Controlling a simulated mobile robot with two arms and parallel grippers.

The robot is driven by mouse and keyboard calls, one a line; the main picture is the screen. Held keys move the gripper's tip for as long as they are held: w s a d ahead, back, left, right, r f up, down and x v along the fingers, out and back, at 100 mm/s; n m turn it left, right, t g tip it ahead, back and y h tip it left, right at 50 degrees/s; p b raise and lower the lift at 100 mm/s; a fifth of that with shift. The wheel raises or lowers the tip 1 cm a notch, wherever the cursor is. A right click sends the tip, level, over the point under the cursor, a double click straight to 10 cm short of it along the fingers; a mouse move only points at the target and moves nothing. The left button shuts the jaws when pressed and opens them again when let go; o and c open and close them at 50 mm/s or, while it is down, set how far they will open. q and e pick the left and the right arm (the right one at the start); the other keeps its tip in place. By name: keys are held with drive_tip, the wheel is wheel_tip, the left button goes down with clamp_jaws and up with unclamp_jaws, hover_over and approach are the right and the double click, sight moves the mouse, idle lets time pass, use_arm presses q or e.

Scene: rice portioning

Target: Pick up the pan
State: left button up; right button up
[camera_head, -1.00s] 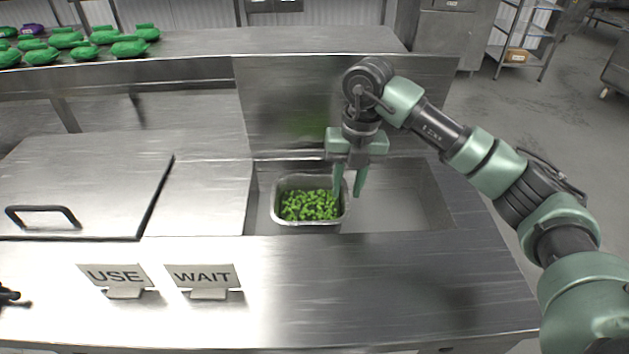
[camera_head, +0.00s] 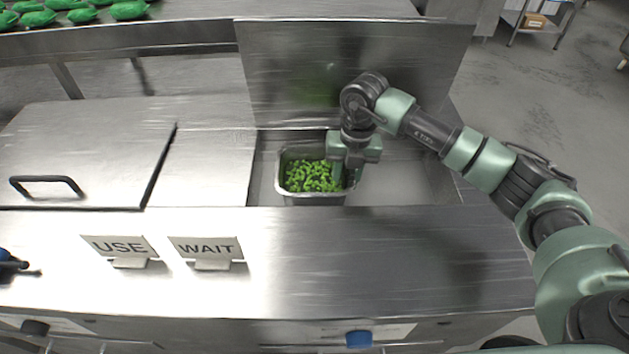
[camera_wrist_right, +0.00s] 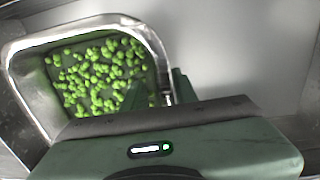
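The pan (camera_head: 318,200) is a metal container holding green pieces (camera_head: 312,176). It sits in the recessed well of the steel counter. My right gripper (camera_head: 345,181) is lowered at the pan's right rim, pointing down. In the right wrist view, the pan (camera_wrist_right: 28,88) is at upper left, and my right gripper's fingers (camera_wrist_right: 158,92) straddle its rim, one inside and one outside. Whether they are clamped on the rim is not clear. The fingertips are hidden in the head view. My left gripper is not clearly visible.
A steel lid with a black handle (camera_head: 47,181) lies at the left. USE (camera_head: 120,246) and WAIT (camera_head: 206,247) signs stand on the front counter. A steel panel (camera_head: 350,60) rises behind the well. Free space (camera_head: 405,185) lies right of the pan. Green bags (camera_head: 75,12) lie at the back.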

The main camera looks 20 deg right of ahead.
drive_tip(key=shift+a+f, duration=0.1)
drive_tip(key=shift+f, duration=0.75)
clamp_jaws()
drive_tip(key=shift+w+r, duration=0.1)
idle(0.6)
drive_tip(key=shift+w+r, duration=0.1)
